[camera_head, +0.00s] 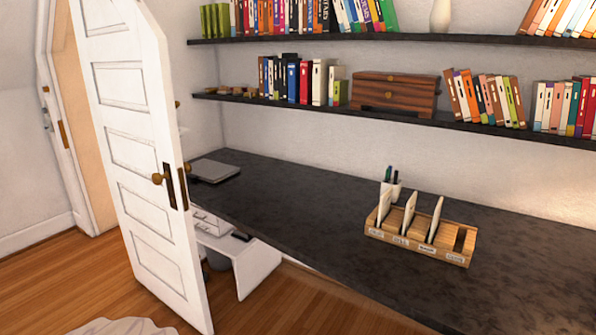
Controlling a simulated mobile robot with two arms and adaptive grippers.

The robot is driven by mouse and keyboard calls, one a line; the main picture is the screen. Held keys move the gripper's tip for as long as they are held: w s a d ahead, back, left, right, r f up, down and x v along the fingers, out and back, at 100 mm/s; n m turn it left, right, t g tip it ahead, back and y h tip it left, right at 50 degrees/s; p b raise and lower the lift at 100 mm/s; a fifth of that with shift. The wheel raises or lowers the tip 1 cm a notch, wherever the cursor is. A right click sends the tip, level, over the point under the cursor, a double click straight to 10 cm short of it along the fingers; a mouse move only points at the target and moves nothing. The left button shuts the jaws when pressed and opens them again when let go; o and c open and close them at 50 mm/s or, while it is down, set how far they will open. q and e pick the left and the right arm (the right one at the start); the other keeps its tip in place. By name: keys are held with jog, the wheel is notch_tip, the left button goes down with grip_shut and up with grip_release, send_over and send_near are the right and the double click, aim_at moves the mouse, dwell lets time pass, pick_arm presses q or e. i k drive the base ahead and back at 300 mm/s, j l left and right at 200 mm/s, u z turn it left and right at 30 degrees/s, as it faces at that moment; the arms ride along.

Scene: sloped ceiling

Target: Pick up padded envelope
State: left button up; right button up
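A wooden sorter (420,242) with labelled slots stands on the dark desk (300,210), right of the middle. Three pale flat upright items stand in its slots: a left one (384,205), a middle one (409,211) and a right one (436,219). They look like envelopes or cards, but I cannot tell whether any is a padded envelope. The slot at the right end looks empty. The labels are too small to read surely. Neither of my grippers is in view.
A white pen cup (391,188) stands behind the sorter. A closed grey laptop (211,170) lies at the desk's left end. An open white door (135,150) stands left of the desk. Shelves with books (300,80) hang above. The desk's middle is clear.

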aim_at(385, 201)
jog(key=j+z, duration=0.1)
jog(key=z, duration=0.9)
jog(key=i+j+z, duration=0.1)
jog(key=j+z, duration=0.4)
jog(key=j, duration=0.25)
jog(key=j+z, duration=0.5)
jog(key=j, duration=0.2)
jog(key=k+j+z, duration=0.25)
jog(key=j+z, duration=0.25)
jog(key=j, duration=0.2)
jog(key=k+j, duration=0.15)
jog(key=j, duration=0.25)
jog(key=k+j, duration=0.1)
jog(key=j, duration=0.25)
jog(key=k+j+z, duration=0.1)
jog(key=j, duration=0.3)
jog(key=k+j, duration=0.2)
jog(key=j, duration=0.2)
jog(key=k+j, duration=0.15)
jog(key=j, duration=0.2)
jog(key=k+j+z, duration=0.1)
jog(key=j, duration=0.3)
jog(key=k+j, duration=0.2)
jog(key=j, duration=0.15)
jog(key=k+j, duration=0.15)
jog(key=j, duration=0.2)
